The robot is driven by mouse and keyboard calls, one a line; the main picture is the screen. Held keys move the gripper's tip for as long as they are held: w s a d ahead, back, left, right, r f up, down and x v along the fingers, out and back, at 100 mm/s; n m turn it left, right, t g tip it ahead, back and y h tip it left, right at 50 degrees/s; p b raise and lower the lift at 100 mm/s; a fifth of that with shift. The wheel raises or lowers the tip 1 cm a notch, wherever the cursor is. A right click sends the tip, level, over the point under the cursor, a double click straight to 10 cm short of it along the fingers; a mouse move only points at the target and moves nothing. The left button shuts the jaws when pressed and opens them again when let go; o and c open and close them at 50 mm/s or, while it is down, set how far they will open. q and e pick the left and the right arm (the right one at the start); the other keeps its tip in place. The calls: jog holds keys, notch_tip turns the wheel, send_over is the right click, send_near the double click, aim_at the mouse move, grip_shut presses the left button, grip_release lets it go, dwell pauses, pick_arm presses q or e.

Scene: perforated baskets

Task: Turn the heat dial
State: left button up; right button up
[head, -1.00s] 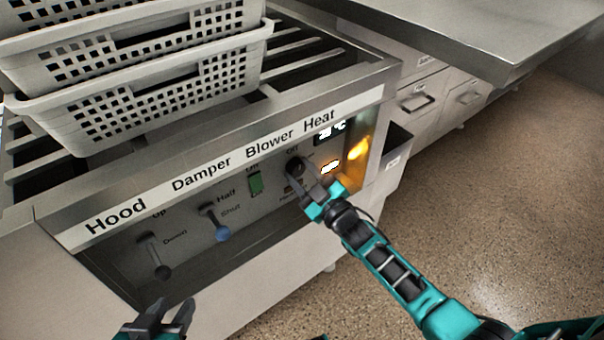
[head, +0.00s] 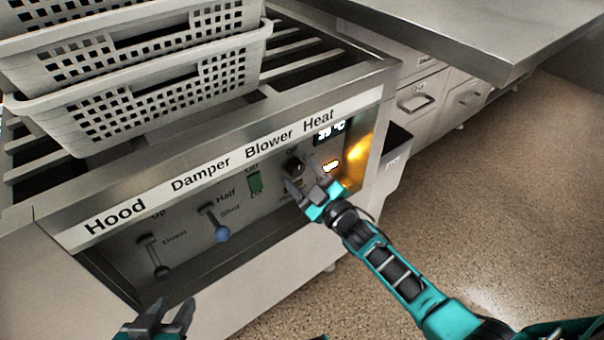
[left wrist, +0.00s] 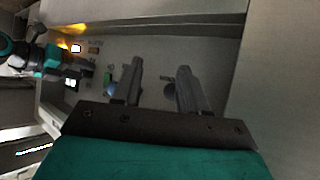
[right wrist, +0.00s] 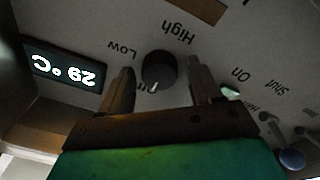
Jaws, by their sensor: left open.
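The heat dial (head: 293,168) is a dark round knob on the control panel under the "Heat" label. In the right wrist view the dial (right wrist: 158,70) shows a white pointer mark near the partly hidden "Off" marking, with "Low" and "High" further round. My right gripper (head: 303,175) is open at the dial. In the right wrist view its fingers (right wrist: 162,88) are spread either side of the dial, with gaps between. My left gripper (head: 170,312) is open and empty, low in front of the panel; its fingers also show in the left wrist view (left wrist: 160,75).
A lit display (right wrist: 62,68) reads 29 °C. A green blower switch (head: 255,182), a blue-tipped damper lever (head: 221,234) and a hood lever (head: 160,270) lie left of the dial. White perforated baskets (head: 150,100) are stacked on the slatted top. Open floor lies right.

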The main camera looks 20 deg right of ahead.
jog(key=shift+o, duration=0.3)
jog(key=shift+s+d, duration=0.2)
jog(key=shift+s, duration=0.3)
pick_arm(q)
jog(key=shift+s+a+r+p, duration=0.2)
jog(key=shift+a+r+p, duration=0.35)
jog(key=shift+p, duration=0.95)
pick_arm(e)
jog(key=v, duration=1.2)
pick_arm(q)
jog(key=shift+r, duration=0.1)
pick_arm(e)
jog(key=shift+a, duration=0.1)
